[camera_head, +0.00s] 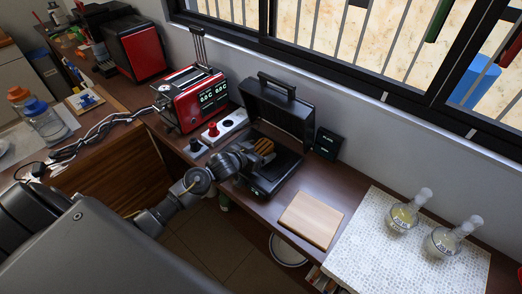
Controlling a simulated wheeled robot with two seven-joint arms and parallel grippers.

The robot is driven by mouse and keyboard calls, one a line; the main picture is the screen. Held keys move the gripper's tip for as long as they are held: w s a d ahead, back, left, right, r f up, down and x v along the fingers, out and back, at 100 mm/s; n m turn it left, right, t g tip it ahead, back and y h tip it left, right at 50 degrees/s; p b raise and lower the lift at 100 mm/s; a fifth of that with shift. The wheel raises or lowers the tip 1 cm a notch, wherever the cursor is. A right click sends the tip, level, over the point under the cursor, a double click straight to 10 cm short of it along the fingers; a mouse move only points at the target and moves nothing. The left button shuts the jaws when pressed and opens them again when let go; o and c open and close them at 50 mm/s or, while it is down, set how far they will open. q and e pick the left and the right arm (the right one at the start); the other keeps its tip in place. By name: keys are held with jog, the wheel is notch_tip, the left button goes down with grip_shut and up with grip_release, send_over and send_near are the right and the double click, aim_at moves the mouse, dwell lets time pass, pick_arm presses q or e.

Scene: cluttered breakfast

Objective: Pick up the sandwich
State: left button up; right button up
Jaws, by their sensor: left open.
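The sandwich (263,146), brown with darker grill stripes, shows at the open black sandwich press (268,182), close to my left gripper. My left gripper (249,154) reaches in from the left, over the left side of the press. Its jaws are open, but the fingertips are small and dark, so I cannot tell whether they touch the sandwich. The press lid (280,112) stands raised behind the sandwich. My right gripper is not in view.
A wooden board (311,219) lies right of the press. Two glass flasks (403,214) with yellowish liquid stand on a patterned white mat (365,262). A red toaster (195,98), a power strip (226,127) and cables (100,131) are at left. A window is behind.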

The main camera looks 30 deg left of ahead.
aim_at(259, 148)
pick_arm(q)
jog(key=c, duration=1.1)
jog(key=shift+r, duration=0.15)
jog(key=shift+r, duration=0.2)
notch_tip(259, 148, up, 2)
jog(key=shift+r, duration=0.25)
jog(key=s+r, duration=0.1)
jog(key=r, duration=0.1)
jog(key=s+d+r, duration=0.1)
jog(key=s+r, duration=0.1)
jog(key=s+d+r, duration=0.1)
jog(key=shift+s+r, duration=0.15)
jog(key=shift+r, duration=0.25)
jog(key=s+d+r, duration=0.1)
jog(key=s, duration=0.1)
jog(key=s+d+r, duration=0.1)
jog(key=s+d, duration=0.1)
jog(key=s, duration=0.1)
jog(key=s+d+r, duration=0.1)
jog(key=s+r, duration=0.1)
jog(key=s, duration=0.1)
jog(key=shift+s+d, duration=0.15)
